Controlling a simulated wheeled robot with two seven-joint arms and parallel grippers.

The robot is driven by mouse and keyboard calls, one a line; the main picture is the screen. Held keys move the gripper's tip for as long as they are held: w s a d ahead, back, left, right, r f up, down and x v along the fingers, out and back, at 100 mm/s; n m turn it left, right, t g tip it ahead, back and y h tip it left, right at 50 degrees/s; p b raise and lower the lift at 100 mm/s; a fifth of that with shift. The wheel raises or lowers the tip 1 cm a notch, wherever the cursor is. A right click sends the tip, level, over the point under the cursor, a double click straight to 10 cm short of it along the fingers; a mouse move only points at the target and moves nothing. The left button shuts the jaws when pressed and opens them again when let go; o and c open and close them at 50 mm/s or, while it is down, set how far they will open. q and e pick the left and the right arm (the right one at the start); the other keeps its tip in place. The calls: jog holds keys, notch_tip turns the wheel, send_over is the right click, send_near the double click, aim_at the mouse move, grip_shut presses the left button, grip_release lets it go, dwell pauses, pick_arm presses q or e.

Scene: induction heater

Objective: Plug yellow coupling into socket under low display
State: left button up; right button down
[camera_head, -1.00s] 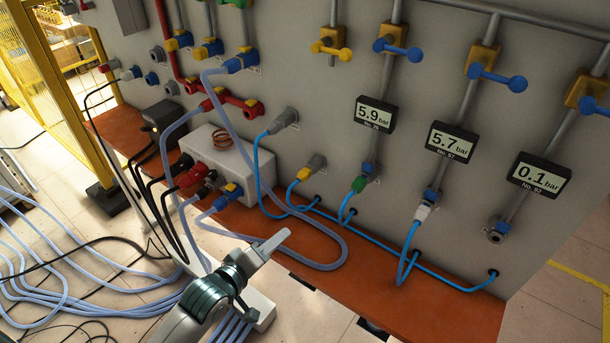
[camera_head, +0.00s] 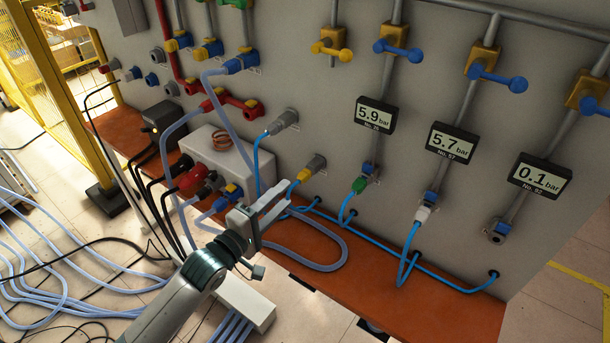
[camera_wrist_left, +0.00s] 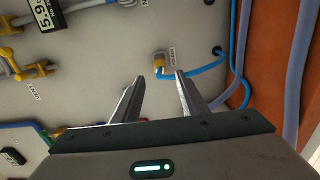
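The yellow coupling (camera_head: 303,175) on a blue hose sits in a grey socket (camera_head: 317,162) on the panel. It also shows in the left wrist view (camera_wrist_left: 159,69), ahead of and between the fingertips. My left gripper (camera_head: 287,195) is open and empty, just short of the coupling, with its fingers pointing at it; it also shows in the left wrist view (camera_wrist_left: 159,78). The low display (camera_head: 540,176) reads 0.1 bar. The socket under it (camera_head: 497,231) is empty. My right gripper is not in view.
Displays reading 5.9 (camera_head: 376,114) and 5.7 bar (camera_head: 451,143) hang to the left of the low display. A green coupling (camera_head: 359,184) and a white coupling (camera_head: 422,213) sit below them. Blue hoses run along the orange ledge (camera_head: 420,305). A white box (camera_head: 228,158) stands left of the gripper.

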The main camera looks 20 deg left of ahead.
aim_at(298, 182)
pick_arm(q)
jog(key=b+x, duration=0.2)
jog(key=x, duration=0.3)
jog(key=shift+f, duration=0.1)
jog(key=shift+x, duration=1.25)
jog(key=shift+w+d+p, duration=0.15)
jog(key=shift+w+p, duration=0.15)
jog(key=shift+w, duration=0.3)
jog(key=shift+p, duration=0.3)
jog(key=shift+p, duration=0.35)
